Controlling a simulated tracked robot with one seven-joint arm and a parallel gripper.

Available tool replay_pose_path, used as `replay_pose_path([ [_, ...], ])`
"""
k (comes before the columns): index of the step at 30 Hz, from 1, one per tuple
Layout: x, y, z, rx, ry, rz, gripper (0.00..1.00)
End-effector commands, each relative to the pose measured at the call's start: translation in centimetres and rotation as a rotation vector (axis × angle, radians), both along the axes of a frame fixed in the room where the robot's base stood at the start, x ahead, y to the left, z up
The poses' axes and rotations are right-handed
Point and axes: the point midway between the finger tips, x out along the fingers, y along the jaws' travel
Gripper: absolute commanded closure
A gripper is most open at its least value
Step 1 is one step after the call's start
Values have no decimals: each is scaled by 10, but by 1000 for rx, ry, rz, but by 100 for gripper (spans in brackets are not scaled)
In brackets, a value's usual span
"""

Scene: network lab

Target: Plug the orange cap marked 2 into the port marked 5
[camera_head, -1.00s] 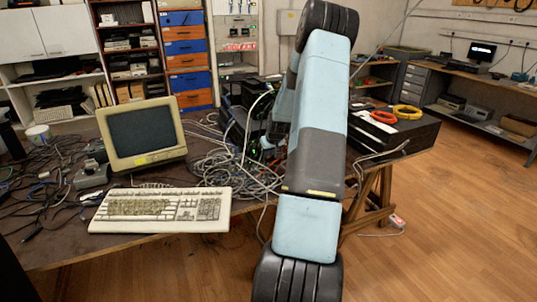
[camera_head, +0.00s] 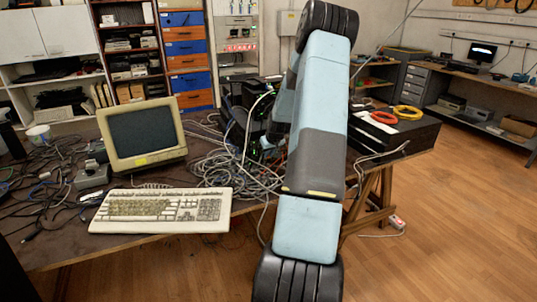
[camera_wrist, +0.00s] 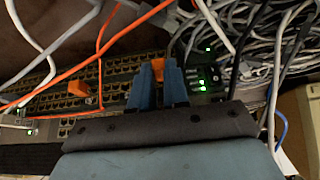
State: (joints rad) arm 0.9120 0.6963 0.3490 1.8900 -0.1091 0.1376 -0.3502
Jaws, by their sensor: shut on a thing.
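My gripper (camera_wrist: 158,72) shows in the wrist view with its two blue fingers closed around an orange cap (camera_wrist: 157,66). The cap sits between the fingertips, in front of the rows of ports on the dark switch panel (camera_wrist: 115,84). A second orange cap (camera_wrist: 77,88) is at the panel farther left. No number on a cap or port is readable, so I cannot tell which port is marked 5. I cannot tell whether the held cap touches the panel. In the head view my own arm hides the gripper and most of the switches.
Orange cables (camera_wrist: 100,45) cross the panel on the left. A thick tangle of grey cables (camera_wrist: 275,50) lies on the right, close to the fingers. Green lights glow on a device (camera_wrist: 203,78) beside the panel. A monitor (camera_head: 141,134) and keyboard (camera_head: 160,210) stand on the table.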

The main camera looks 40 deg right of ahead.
Motion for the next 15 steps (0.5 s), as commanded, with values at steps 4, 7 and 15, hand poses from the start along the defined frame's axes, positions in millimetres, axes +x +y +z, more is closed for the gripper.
replay_pose_path([
  [4,0,0,0,0,0,0,100],
  [7,1,0,0,0,0,0,100],
  [15,3,-1,0,0,0,0,100],
])
